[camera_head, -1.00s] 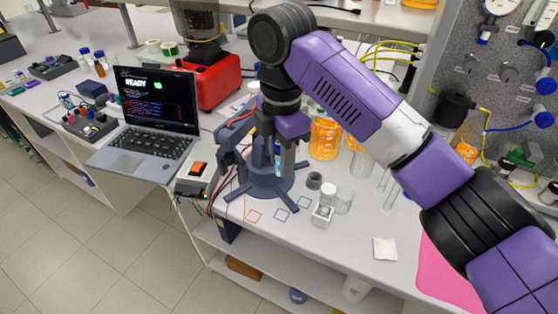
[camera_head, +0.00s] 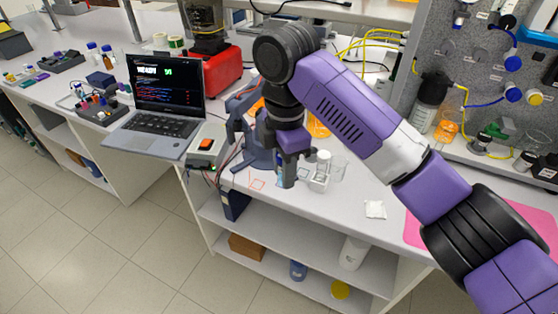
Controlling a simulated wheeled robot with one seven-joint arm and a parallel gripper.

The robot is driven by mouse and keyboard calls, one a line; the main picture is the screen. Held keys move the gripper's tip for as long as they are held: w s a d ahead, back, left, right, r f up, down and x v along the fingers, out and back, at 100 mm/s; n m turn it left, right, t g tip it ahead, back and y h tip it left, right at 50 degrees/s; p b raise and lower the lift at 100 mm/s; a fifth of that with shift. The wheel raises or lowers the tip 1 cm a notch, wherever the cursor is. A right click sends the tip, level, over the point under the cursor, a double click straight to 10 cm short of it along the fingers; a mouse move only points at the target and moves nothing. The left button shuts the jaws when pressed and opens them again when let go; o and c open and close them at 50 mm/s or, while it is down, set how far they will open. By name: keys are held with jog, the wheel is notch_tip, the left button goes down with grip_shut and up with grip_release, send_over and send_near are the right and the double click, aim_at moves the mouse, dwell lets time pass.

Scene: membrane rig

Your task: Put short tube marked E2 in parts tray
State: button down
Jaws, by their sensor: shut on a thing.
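My gripper (camera_head: 290,165) points down above the front part of the bench, in front of a dark blue-grey stand (camera_head: 252,150). It is shut on a small tube-like thing, mostly hidden by the fingers. I cannot read an E2 mark on it. I cannot say for sure which container is the parts tray. A dark tray with small bottles (camera_head: 101,110) stands left of the laptop, and another dark tray (camera_head: 62,63) lies farther back.
A clear square container (camera_head: 319,182) and a glass beaker (camera_head: 338,168) stand just right of my gripper. The bench front edge is close below my gripper.

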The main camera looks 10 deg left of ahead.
jog(key=s+d+f+m, duration=0.2)
jog(key=d+f+m, duration=0.6)
jog(key=f, duration=0.5)
jog(key=s+d+f+m, duration=0.3)
jog(key=d+f+m, duration=0.4)
jog(key=f, duration=0.6)
jog(key=s+d+f+m, duration=0.3)
jog(key=d+f+m, duration=0.5)
jog(key=f, duration=0.4)
jog(key=shift+d+f+m, duration=0.35)
jog(key=shift+f+m, duration=0.05)
